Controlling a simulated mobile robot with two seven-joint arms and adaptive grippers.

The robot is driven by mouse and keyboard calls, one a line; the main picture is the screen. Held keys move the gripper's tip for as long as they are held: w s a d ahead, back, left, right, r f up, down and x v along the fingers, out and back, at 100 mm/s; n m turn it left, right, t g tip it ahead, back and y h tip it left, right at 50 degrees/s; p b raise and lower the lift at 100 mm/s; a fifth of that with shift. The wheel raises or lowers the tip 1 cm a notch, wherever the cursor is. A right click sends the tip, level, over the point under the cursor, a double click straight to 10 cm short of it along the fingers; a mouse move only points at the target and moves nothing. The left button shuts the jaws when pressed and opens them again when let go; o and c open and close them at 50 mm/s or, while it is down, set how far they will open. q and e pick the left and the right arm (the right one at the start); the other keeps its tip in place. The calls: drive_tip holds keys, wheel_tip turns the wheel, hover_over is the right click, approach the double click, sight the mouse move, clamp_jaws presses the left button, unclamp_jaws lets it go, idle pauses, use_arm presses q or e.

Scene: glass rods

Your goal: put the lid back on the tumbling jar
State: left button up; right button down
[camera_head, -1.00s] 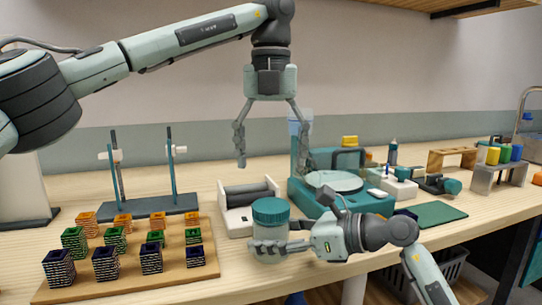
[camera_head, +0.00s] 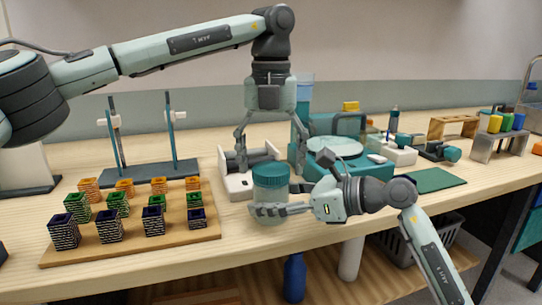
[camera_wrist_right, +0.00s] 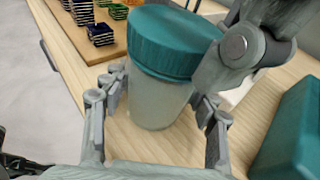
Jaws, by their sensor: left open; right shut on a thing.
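The jar (camera_head: 271,208) is a clear, frosted-looking cylinder standing upright on the bench. The teal ribbed lid (camera_head: 271,177) sits on top of its mouth; I cannot tell whether it is screwed down. My right gripper (camera_head: 265,211) is shut on the jar body, with a finger on either side in the right wrist view (camera_wrist_right: 158,108). There the lid (camera_wrist_right: 175,42) shows above the fingers. My left gripper (camera_head: 270,163) points down with its fingers open, spread to both sides just above the lid. A grey arm part beside the lid in the wrist view partly hides it.
A roller device (camera_head: 237,187) stands close behind the jar, and a teal machine with a pale round plate (camera_head: 336,147) is behind right. A wooden board (camera_head: 130,247) with several small coloured racks lies to the left. The bench's front edge is close below the jar.

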use_arm(q)
drive_tip(key=shift+c, duration=0.2)
drive_tip(key=c, duration=1.2)
drive_tip(key=m, duration=1.2)
drive_tip(key=o, duration=1.4)
wheel_tip(320, 180, up, 12)
